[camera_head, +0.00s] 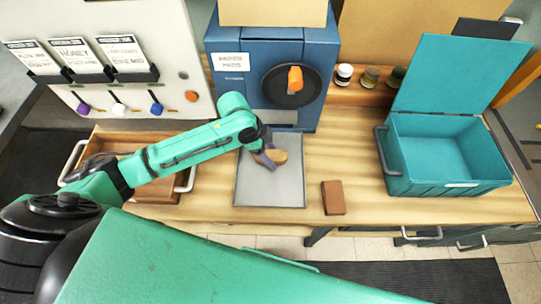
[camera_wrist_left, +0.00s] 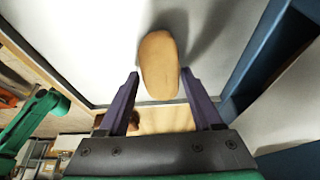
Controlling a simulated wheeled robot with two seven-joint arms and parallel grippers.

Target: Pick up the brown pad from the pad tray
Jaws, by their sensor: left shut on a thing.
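The brown pad (camera_head: 277,156) is a tan-brown oval piece over the grey pad tray (camera_head: 270,192), near the tray's back half. My left gripper (camera_head: 266,158) reaches in from the left and is shut on it. In the left wrist view the pad (camera_wrist_left: 158,62) lies between the two purple fingers, with the pale tray surface (camera_wrist_left: 90,40) behind it. I cannot tell whether the pad still touches the tray. My right gripper is not in view.
A brown block (camera_head: 333,197) lies on the wooden table right of the tray. A blue machine (camera_head: 235,88) with a round black dial stands behind the tray. An open teal box (camera_head: 450,187) is at the right, a wooden drawer-like box (camera_head: 158,188) at the left.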

